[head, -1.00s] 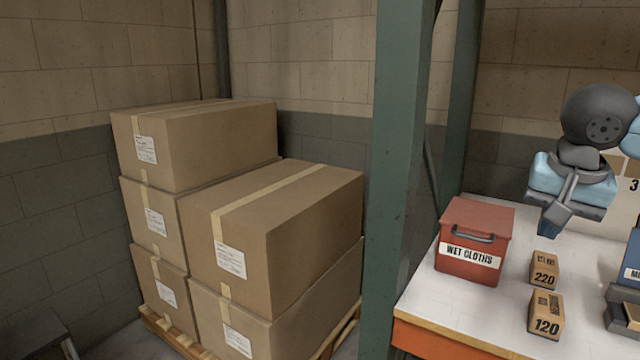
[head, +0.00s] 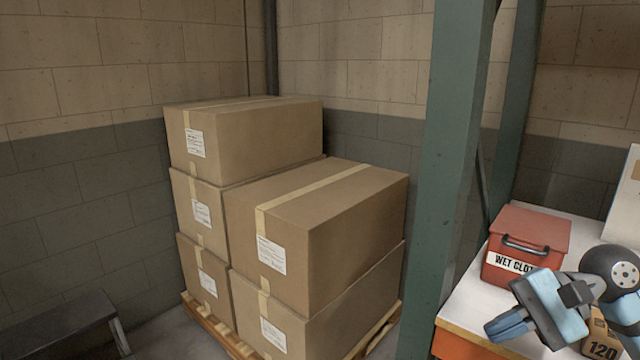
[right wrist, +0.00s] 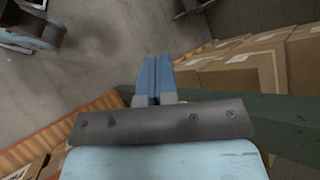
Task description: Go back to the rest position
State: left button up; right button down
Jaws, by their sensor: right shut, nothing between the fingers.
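My right gripper (head: 506,327) is at the lower right of the head view, in front of the white-topped shelf and the red box. Its blue fingers are together with nothing between them and point left. In the right wrist view, the shut fingers (right wrist: 157,78) point up the picture, with grey floor beyond them. My left gripper is in neither view.
The red WET CLOTHS box (head: 527,245) and a small 120 box (head: 603,347), partly hidden by my arm, stand on the white shelf (head: 468,300). A green post (head: 450,180) rises left of it. Stacked cartons (head: 330,225) and a dark bench (head: 60,325) stand further left.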

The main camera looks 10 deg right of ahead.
jog(key=a+f+m+t+y, duration=0.1)
jog(key=a+m+t+y, duration=0.2)
jog(key=a+m+y, duration=0.65)
jog(key=w+d+f+m+t+h, duration=0.1)
jog(key=d+f+m+t+h, duration=0.35)
jog(key=m, duration=1.05)
jog(key=w+d+f+m+t+h, duration=0.1)
jog(key=f+m+t+h, duration=0.65)
jog(key=m, duration=0.75)
jog(key=s+f+m+g+h, duration=0.2)
jog(key=s+f+m+g, duration=0.35)
jog(key=f, duration=0.55)
jog(key=s+f+m+g+h, duration=0.25)
jog(key=s+f+m, duration=0.35)
jog(key=f+m, duration=0.3)
jog(key=w+a+m+t, duration=0.2)
jog(key=a+m, duration=0.2)
jog(key=a, duration=0.6)
pick_arm(q)
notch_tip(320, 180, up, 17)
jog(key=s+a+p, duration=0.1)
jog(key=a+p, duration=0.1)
jog(key=p, duration=2.3)
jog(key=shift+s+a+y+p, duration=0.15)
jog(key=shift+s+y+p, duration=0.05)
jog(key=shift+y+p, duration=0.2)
pick_arm(e)
notch_tip(320, 180, up, 18)
jog(key=s+d+h, duration=0.1)
jog(key=shift+s+m, duration=0.3)
